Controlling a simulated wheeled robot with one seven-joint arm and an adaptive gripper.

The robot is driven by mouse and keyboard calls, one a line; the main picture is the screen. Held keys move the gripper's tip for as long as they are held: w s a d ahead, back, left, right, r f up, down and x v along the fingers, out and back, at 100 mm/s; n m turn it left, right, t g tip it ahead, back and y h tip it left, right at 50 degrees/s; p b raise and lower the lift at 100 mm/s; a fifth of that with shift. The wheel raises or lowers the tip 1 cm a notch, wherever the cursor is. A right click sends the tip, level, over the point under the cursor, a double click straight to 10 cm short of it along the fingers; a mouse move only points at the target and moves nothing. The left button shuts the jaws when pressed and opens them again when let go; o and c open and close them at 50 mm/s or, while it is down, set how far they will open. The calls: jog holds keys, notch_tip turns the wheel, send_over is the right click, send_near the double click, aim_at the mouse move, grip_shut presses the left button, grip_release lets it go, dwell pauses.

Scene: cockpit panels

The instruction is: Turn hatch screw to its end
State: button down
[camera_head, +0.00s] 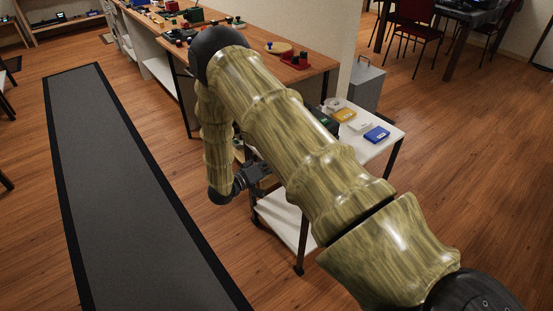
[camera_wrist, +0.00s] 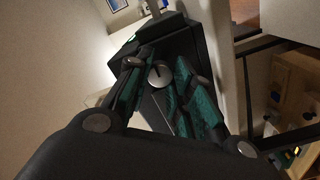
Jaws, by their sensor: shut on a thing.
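The hatch screw (camera_wrist: 159,75) is a round silver head with a dark slot, on a black box (camera_wrist: 195,42) in the wrist view. My gripper (camera_wrist: 158,68) has its two green-padded fingers on either side of the screw head and is shut on it. In the head view my gripper (camera_head: 256,177) is low beside the white cart, partly behind my arm. The screw cannot be made out in the head view. How far it is turned cannot be told.
A white two-level cart (camera_head: 375,148) carries a blue box (camera_head: 377,134), a yellow box (camera_head: 344,114) and other small items. A wooden workbench (camera_head: 318,62) with several small objects stands behind. A grey mat (camera_head: 125,190) lies on open floor at left.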

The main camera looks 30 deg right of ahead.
jog(key=shift+f+n+p, duration=0.1)
jog(key=shift+n+p, duration=0.2)
jog(key=shift+n, duration=0.6)
jog(key=shift+s, duration=0.1)
jog(key=c, duration=1.2)
grip_release()
jog(key=shift+a, duration=0.1)
jog(key=a, duration=1.1)
jog(key=shift+s+a, duration=0.4)
